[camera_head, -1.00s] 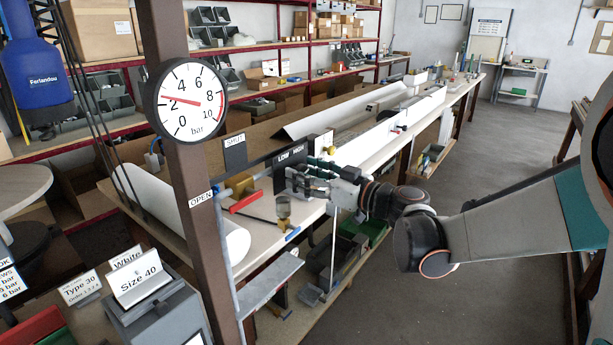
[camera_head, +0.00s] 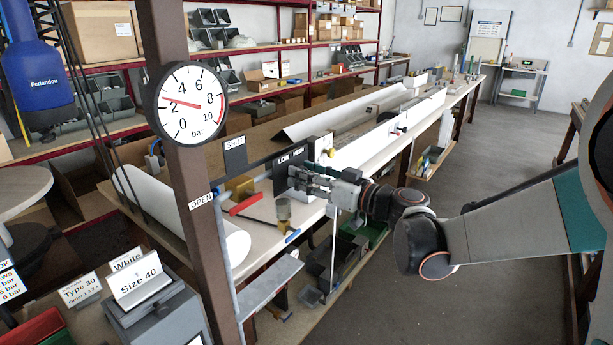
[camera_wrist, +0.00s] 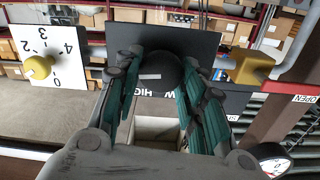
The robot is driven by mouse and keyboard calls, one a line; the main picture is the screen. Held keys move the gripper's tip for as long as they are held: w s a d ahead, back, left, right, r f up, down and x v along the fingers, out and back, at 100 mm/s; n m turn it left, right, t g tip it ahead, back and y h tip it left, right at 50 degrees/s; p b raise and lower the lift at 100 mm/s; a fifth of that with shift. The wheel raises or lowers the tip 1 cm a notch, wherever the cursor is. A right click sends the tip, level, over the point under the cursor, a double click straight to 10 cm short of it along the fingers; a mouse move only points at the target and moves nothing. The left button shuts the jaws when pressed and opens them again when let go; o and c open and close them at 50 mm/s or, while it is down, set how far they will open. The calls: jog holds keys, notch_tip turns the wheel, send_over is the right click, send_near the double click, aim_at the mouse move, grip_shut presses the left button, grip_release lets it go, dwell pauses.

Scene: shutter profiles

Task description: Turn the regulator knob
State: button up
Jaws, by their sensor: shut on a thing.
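The regulator knob (camera_wrist: 158,72) is round and black, with a small pale mark, and stands in front of a dark panel lettered LOW and HIGH (camera_wrist: 206,47). In the wrist view my gripper (camera_wrist: 163,80) has its green-and-grey fingers on both sides of the knob, closed on it. In the head view my gripper (camera_head: 303,180) is at the LOW/HIGH panel (camera_head: 281,172), and its fingers hide the knob there. The round gauge (camera_head: 187,103), marked in bar, hangs on the brown post; its red needle points a little above 2.
A white dial plate with a yellow knob (camera_wrist: 40,67) stands beside the panel, and a brass block (camera_wrist: 252,66) is on the other side. The floor aisle at right is clear.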

jog(key=m, duration=1.3)
jog(key=shift+w+d+f+p, duration=0.15)
jog(key=shift+p, duration=0.15)
dwell(0.4)
jog(key=o, duration=1)
jog(key=shift+o, duration=0.2)
jog(key=v, duration=1.2)
